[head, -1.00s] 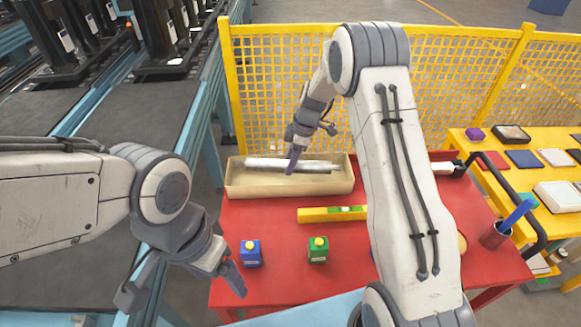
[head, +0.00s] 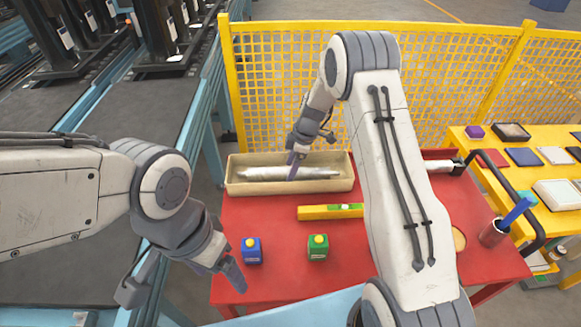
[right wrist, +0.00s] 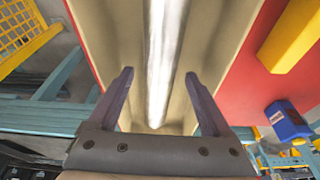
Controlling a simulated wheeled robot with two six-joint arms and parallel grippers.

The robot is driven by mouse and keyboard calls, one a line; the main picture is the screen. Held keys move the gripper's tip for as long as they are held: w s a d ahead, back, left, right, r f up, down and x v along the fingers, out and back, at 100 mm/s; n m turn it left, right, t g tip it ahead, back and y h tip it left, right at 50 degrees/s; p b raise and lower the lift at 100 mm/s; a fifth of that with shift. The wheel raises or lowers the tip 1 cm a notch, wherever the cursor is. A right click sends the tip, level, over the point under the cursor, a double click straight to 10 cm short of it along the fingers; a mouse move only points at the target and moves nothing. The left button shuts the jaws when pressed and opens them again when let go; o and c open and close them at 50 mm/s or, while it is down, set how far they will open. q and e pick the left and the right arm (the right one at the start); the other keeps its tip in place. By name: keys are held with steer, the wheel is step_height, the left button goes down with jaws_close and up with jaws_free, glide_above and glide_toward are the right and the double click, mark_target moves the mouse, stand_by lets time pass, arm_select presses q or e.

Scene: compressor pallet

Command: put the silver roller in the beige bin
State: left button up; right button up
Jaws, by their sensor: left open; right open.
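The silver roller (head: 270,174) lies lengthwise inside the long beige bin (head: 240,189) at the back left of the red table. In the right wrist view the roller (right wrist: 163,50) runs between the bin's (right wrist: 215,40) two long walls. My right gripper (head: 312,156) is over the bin, and one finger hides a bit of the roller. In the right wrist view my right gripper (right wrist: 160,76) is open, with its fingers apart on either side of the roller. My left gripper (head: 183,290) is open and empty, left of the table's front.
A yellow spirit level (head: 315,213), a blue container (head: 251,255) and a green container (head: 318,253) stand in front of the bin on the red table (head: 275,225). A yellow mesh fence (head: 270,90) rises behind. A red cup (head: 495,232) is at the right.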

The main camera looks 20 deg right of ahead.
steer(key=shift+r, duration=0.1)
steer(key=shift+r, duration=0.2)
steer(key=w+b+v, duration=0.1)
steer(key=b+v, duration=0.1)
steer(key=v, duration=0.9)
steer(key=s+a+r+m, duration=0.2)
steer(key=s+a+r, duration=0.3)
steer(key=s+a, duration=0.45)
steer(key=s+a+m+h, duration=0.1)
steer(key=s+a+m, duration=0.1)
steer(key=s, duration=1.1)
steer(key=s+a+m+h, duration=0.1)
steer(key=s+a+m, duration=0.2)
steer(key=s, duration=1.1)
steer(key=shift+r+m+g, duration=0.25)
steer(key=shift+m+g, duration=0.15)
